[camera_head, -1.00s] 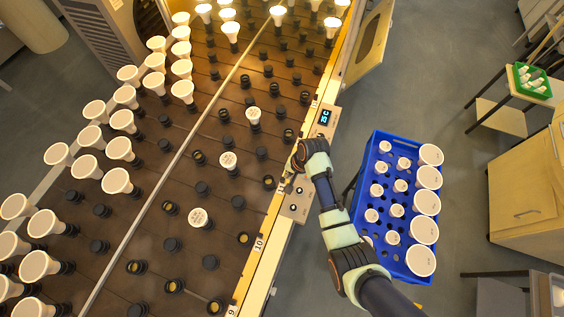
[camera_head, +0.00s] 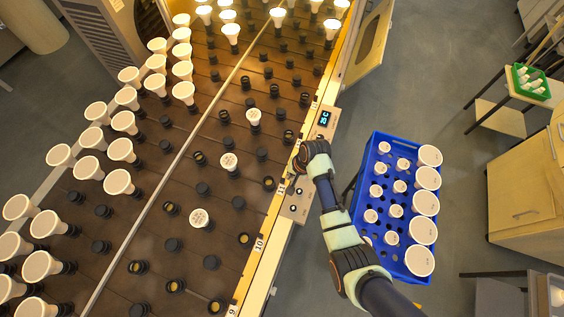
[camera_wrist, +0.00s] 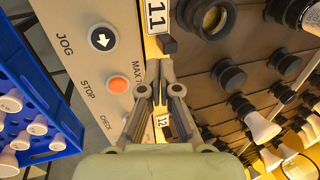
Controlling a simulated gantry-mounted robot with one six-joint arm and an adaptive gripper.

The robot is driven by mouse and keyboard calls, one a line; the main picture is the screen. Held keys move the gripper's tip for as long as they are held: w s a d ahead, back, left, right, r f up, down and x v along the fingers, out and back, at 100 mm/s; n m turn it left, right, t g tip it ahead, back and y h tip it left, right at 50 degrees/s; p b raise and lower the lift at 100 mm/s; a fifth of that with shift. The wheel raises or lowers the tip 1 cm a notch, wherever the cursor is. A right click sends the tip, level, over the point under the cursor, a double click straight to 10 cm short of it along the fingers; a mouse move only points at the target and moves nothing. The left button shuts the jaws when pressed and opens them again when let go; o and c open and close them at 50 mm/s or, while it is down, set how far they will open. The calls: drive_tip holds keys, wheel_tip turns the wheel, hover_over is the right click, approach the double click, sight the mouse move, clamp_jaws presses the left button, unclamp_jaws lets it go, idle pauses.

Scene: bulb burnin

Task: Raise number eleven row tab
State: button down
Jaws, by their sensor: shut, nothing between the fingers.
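The number 11 label (camera_wrist: 156,15) is on the rail at the top of the wrist view. A small black tab (camera_wrist: 167,44) sits at the label's lower end; I cannot tell whether it is raised or flat. My gripper (camera_wrist: 160,66) is shut and empty, its fingertips just below the tab in the picture. I cannot tell whether they touch it. In the head view my gripper (camera_head: 296,172) is over the rail near the 11 label (camera_head: 281,189), and it hides the tab there.
The number 12 label (camera_wrist: 163,121) shows behind my fingers. Sockets and bulbs fill the rack (camera_head: 150,225). A blue crate of bulbs (camera_head: 377,146) stands right of my arm.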

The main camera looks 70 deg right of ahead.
drive_tip(key=shift+s+r+p, duration=0.25)
drive_tip(key=shift+s+p, duration=0.4)
drive_tip(key=shift+p, duration=0.15)
idle(0.8)
idle(0.3)
drive_tip(key=shift+w+r+p, duration=0.3)
drive_tip(key=shift+r+p, duration=0.15)
drive_tip(key=shift+r, duration=0.05)
drive_tip(key=shift+w+r+p, duration=0.3)
drive_tip(key=shift+r+p, duration=0.15)
drive_tip(key=shift+r, duration=0.05)
wheel_tip(320, 180, up, 6)
drive_tip(key=p, duration=0.6)
drive_tip(key=shift+p, duration=0.35)
